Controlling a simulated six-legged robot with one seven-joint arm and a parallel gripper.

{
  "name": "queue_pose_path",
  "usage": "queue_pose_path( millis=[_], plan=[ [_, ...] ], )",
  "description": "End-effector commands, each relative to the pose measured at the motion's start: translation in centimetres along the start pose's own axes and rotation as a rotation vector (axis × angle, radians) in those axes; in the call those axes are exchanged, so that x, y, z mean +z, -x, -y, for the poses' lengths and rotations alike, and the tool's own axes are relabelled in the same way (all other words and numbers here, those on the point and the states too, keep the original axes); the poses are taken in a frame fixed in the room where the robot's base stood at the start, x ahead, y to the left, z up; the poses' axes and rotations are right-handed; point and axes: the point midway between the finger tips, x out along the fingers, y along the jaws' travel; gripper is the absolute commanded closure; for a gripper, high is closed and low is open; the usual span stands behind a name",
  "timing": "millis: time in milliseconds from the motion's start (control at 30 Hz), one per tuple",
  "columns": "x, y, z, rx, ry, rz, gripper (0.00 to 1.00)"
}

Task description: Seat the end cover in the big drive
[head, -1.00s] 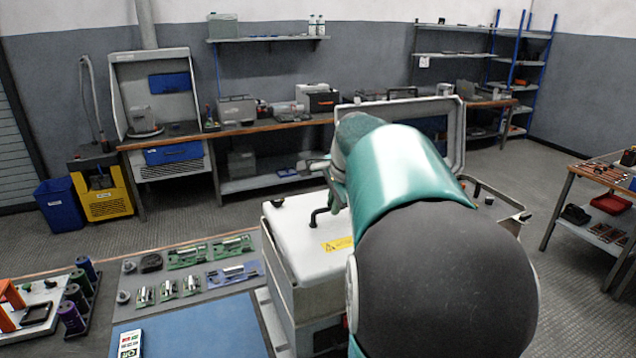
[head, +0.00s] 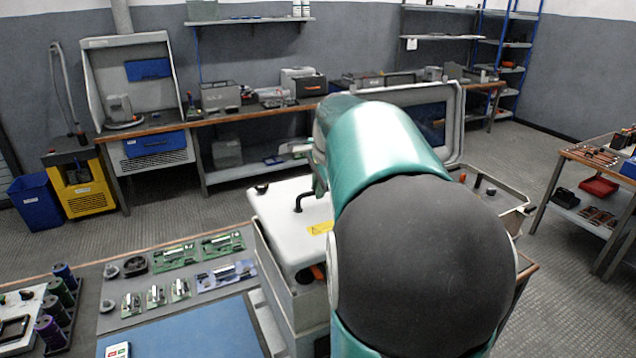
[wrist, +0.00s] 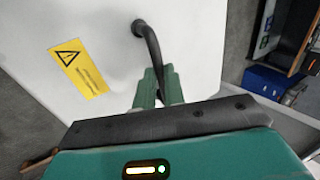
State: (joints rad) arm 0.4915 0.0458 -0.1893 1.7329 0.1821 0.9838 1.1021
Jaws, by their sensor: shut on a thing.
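The end cover (head: 285,222) is a white plate with a yellow warning label and a black bar handle. It lies over the left part of the big drive (head: 277,268), a pale box-shaped housing. In the wrist view the cover (wrist: 100,35) fills the upper left. My gripper (wrist: 160,92) has green fingers shut on the black handle (wrist: 150,45). In the head view my arm hides most of the gripper and much of the housing. I cannot tell whether the cover touches the housing rim all round.
A raised lid with a dark window (head: 435,120) stands behind the housing. A grey and blue bench mat (head: 185,330) with several circuit boards is at front left. A workbench (head: 240,113) runs along the back wall. A tool table (head: 600,158) stands at right.

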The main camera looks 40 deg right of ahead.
Motion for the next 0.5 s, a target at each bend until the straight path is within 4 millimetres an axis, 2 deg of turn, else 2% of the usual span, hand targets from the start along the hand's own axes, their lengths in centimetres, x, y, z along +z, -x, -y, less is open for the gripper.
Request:
queue_pose_path(
  millis=[500],
  plan=[
    [-0.1,-3.0,-1.5,-0.001,-0.002,-0.001,1.0]
  ],
)
